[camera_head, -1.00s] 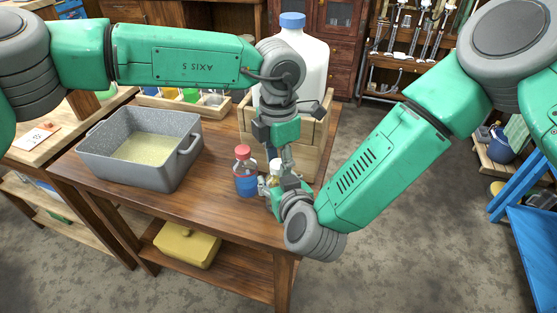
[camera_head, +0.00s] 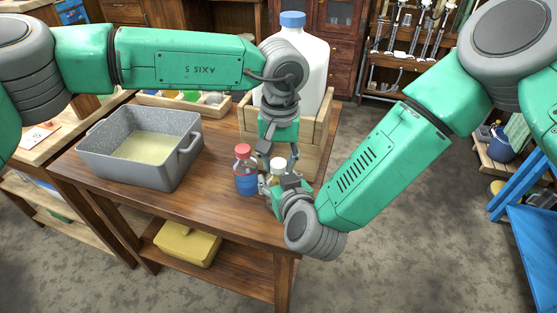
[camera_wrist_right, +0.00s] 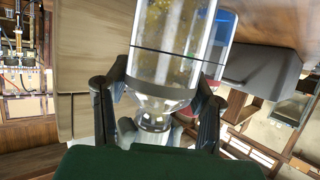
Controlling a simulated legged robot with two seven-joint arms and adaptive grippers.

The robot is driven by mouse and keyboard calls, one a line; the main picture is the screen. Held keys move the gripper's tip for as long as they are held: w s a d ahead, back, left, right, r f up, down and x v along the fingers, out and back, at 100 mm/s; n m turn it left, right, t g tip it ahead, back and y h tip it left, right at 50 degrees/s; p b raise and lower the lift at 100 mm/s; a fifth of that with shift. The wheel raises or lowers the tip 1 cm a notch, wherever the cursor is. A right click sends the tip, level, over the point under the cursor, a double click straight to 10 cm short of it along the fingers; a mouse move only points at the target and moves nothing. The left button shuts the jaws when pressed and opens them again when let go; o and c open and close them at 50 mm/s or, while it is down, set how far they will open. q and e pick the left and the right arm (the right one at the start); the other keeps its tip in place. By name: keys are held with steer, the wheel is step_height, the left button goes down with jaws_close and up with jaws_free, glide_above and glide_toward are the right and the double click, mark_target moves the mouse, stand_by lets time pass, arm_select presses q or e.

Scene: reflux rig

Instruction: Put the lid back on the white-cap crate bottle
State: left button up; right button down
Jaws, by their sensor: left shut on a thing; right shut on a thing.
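A small clear bottle (camera_wrist_right: 175,38) with yellowish contents stands at the table's front right in the head view, partly hidden by my right gripper. My right gripper (camera_wrist_right: 155,98) is shut on it around its shoulder and neck in the right wrist view. The white lid (camera_head: 278,163) shows at the bottle's top in the head view. My left gripper (camera_head: 279,157) points down from above and is shut on the lid, its fingers at either side. I cannot tell whether the lid is seated on the neck.
A red-capped bottle with blue contents (camera_head: 246,170) stands close at the left. A wooden crate (camera_head: 312,140) with a large white blue-capped jug (camera_head: 306,62) is just behind. A grey tub (camera_head: 125,165) stands at the left. The table between tub and bottles is clear.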

arm_select(q)
steer(key=m, duration=0.6)
steer(key=shift+w+a+m, duration=0.1)
steer(key=shift+m, duration=0.3)
steer(key=m, duration=0.3)
steer(key=shift+f, duration=0.1)
steer(key=shift+m, duration=1.1)
steer(key=o, duration=0.7)
steer(key=shift+r, duration=2.35)
